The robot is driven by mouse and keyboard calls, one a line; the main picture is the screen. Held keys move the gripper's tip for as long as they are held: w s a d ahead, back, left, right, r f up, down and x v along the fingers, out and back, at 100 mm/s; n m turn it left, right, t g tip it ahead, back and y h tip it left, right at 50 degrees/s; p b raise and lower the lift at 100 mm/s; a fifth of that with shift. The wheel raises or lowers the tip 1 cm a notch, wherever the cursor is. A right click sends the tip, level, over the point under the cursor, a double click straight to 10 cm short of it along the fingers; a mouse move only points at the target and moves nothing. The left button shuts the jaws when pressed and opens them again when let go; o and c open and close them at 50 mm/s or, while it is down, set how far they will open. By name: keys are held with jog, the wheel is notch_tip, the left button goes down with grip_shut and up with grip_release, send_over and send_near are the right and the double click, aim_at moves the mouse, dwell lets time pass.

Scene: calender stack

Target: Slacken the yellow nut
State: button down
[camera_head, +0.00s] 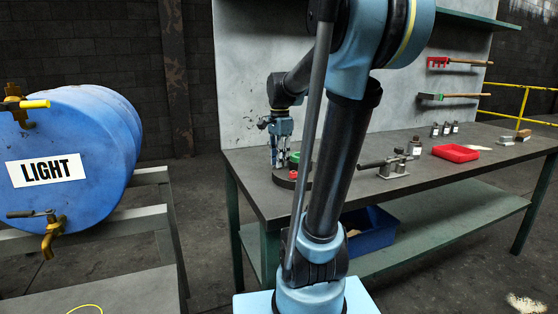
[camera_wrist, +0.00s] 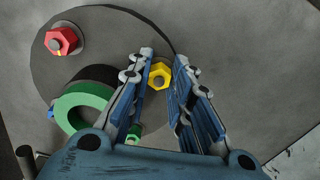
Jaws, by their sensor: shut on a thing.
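The yellow nut (camera_wrist: 160,85) sits on a grey stud on a round dark plate (camera_wrist: 110,35) in the wrist view. My gripper (camera_wrist: 164,58) points down at the plate with one finger on each side of the yellow nut, shut on it. In the head view my gripper (camera_head: 277,164) is over the plate at the bench's left end; the yellow nut cannot be made out there. A red nut (camera_wrist: 62,42) stands at the plate's upper left in the wrist view.
A green ring (camera_wrist: 70,105) lies left of my fingers, and a small green nut (camera_wrist: 134,132) shows close by the left finger.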

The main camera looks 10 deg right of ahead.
jog(key=n, duration=0.4)
jog(key=shift+d, duration=0.1)
jog(key=n, duration=0.5)
dwell(0.4)
jog(key=c, duration=1.4)
grip_release()
jog(key=shift+c, duration=0.2)
jog(key=shift+r, duration=3.95)
